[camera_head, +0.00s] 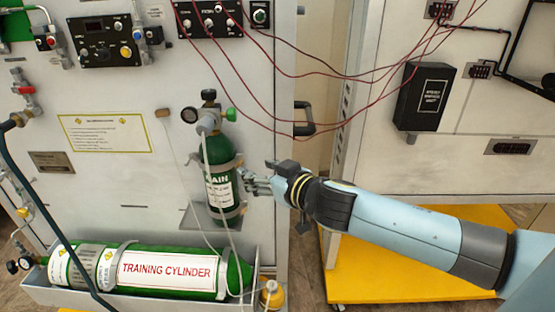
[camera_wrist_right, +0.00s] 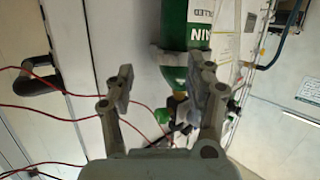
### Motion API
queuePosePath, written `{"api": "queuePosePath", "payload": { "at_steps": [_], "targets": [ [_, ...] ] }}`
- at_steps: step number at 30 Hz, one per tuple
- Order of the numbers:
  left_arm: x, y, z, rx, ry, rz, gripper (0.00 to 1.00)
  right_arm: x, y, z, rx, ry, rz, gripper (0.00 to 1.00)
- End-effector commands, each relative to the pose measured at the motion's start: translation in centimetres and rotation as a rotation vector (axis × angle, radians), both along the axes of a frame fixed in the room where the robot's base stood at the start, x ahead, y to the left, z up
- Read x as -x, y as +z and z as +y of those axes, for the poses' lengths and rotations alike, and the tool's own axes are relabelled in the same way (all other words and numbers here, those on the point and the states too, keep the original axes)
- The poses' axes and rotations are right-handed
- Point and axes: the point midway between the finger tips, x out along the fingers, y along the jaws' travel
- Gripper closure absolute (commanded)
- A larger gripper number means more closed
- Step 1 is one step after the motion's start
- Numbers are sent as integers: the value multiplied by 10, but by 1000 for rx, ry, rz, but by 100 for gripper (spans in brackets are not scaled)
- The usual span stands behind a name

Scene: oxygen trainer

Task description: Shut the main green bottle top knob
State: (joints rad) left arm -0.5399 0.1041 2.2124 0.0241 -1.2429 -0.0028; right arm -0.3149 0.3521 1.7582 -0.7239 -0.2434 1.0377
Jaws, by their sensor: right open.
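The main green bottle (camera_head: 219,188) stands upright against the white panel, with a label reading "AIN" in view. On its top sits a grey valve with a black knob (camera_head: 208,95) uppermost and a green knob (camera_head: 231,114) at its right side. My right gripper (camera_head: 246,178) is open and empty, just right of the bottle's middle, below the knobs. In the right wrist view the bottle (camera_wrist_right: 188,65) shows upside down beyond the open fingers (camera_wrist_right: 165,84). The green knob (camera_wrist_right: 163,115) appears between the fingers, farther off. My left gripper is out of view.
A green training cylinder (camera_head: 150,269) lies in a tray below. Thin red cables (camera_head: 300,78) hang across the upper area. A black door handle (camera_head: 305,118) and a black box (camera_head: 424,97) are to the right. A pale hose runs down the bottle's front.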

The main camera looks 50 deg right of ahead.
Motion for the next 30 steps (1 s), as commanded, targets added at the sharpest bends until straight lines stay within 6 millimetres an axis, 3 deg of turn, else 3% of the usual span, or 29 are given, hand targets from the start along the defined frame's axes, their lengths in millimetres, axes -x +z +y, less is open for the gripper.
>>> {"api": "queuePosePath", "payload": {
  "at_steps": [9, 15, 21, 30],
  "targets": [
    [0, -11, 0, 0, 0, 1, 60, 18, -69, -8, 10, -24, 120, 45],
    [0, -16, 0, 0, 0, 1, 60, 29, -101, -12, 15, -32, 179, 45],
    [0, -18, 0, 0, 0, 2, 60, 35, -115, -13, 18, -35, 209, 45],
    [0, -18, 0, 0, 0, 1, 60, 36, -117, -13, 18, -37, 212, 45]
  ]
}}
